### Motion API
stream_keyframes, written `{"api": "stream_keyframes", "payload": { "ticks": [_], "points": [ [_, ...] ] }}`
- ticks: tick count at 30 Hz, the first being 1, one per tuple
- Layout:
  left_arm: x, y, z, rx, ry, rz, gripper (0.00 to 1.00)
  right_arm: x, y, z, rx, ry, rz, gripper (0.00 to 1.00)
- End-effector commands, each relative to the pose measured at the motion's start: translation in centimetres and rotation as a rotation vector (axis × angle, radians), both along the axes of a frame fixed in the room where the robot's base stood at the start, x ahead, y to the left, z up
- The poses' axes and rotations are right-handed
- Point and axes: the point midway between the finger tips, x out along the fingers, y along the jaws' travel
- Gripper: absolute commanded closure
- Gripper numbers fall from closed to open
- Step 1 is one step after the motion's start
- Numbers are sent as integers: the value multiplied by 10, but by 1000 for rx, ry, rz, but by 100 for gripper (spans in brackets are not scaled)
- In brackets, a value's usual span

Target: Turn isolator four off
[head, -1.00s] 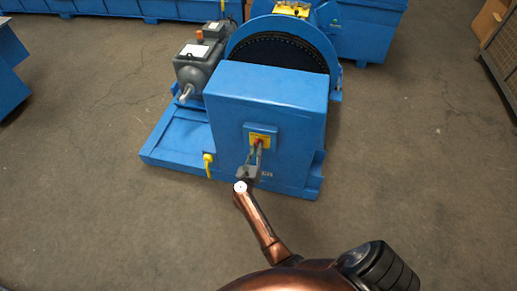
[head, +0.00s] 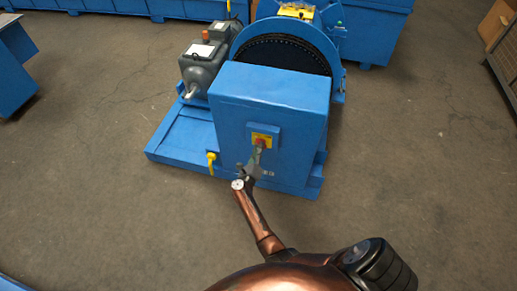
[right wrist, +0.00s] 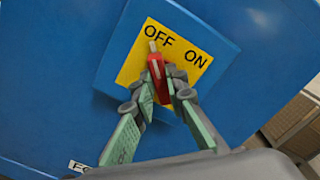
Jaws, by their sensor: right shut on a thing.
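The isolator is a yellow plate (head: 263,139) with a red handle on the front of a blue housing. In the right wrist view, the yellow plate (right wrist: 140,62) reads OFF and ON, and the red handle (right wrist: 157,76) has its pale tip close to the OFF lettering. My right gripper (right wrist: 165,80) is shut on the red handle, one finger on each side. In the head view, the right gripper (head: 260,150) covers part of the handle. The isolator's number is not readable. My left gripper is not in view.
The blue housing (head: 285,95) stands on a blue base with a grey motor (head: 203,66) and a dark wheel behind. A yellow hook-like part (head: 211,160) is at the housing's left. Open floor (head: 430,150) lies to the right.

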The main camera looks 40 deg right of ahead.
Motion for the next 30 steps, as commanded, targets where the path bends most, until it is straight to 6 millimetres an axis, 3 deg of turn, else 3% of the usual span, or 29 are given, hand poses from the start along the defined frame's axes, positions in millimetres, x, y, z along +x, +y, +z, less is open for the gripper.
{"api": "stream_keyframes", "payload": {
  "ticks": [8, 9, 16, 25, 30],
  "points": [
    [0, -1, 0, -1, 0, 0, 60, -1, -2, -1, -3, 3, -3, 100],
    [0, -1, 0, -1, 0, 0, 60, -1, -2, -1, -3, 3, -3, 85],
    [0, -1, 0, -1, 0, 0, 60, 0, -1, 0, -1, 2, -1, 70],
    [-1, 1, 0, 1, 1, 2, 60, -1, 1, 0, -1, 1, 0, 70],
    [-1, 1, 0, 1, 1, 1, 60, -11, 14, -1, 0, 2, 1, 70]
  ]
}}
